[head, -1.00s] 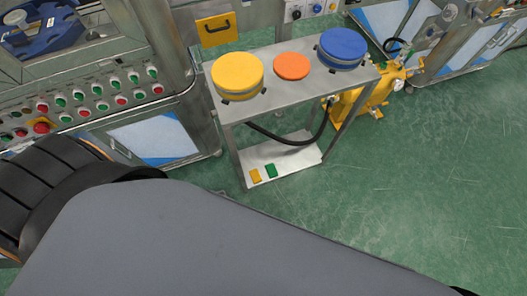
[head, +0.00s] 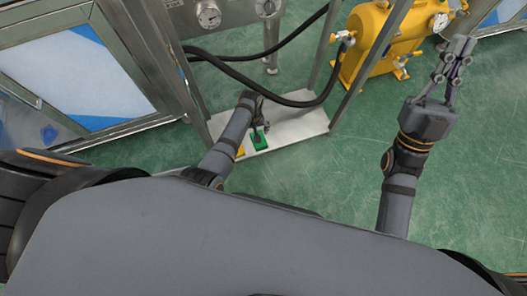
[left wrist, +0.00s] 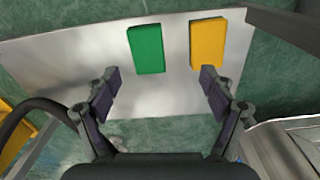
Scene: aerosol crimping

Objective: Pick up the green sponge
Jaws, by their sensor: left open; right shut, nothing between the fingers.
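The green sponge (left wrist: 146,49) lies flat on the pale metal lower shelf (left wrist: 70,60) in the left wrist view. In the head view the green sponge (head: 260,140) shows just below my left gripper (head: 262,130), partly covered by it. In the left wrist view my left gripper (left wrist: 160,82) is open and empty. Its fingers are apart, with the green sponge ahead of the gap, nearer the left finger. A yellow sponge (left wrist: 208,44) lies to the right, ahead of the right finger. My right gripper (head: 455,68) is shut and empty, raised over the floor at the right.
A black hose (head: 265,85) curves above the shelf. Metal stand legs (head: 372,45) rise around it. A yellow tank (head: 385,45) stands behind at the right. A steel cabinet (head: 75,70) is at the left. Green floor is free at the right.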

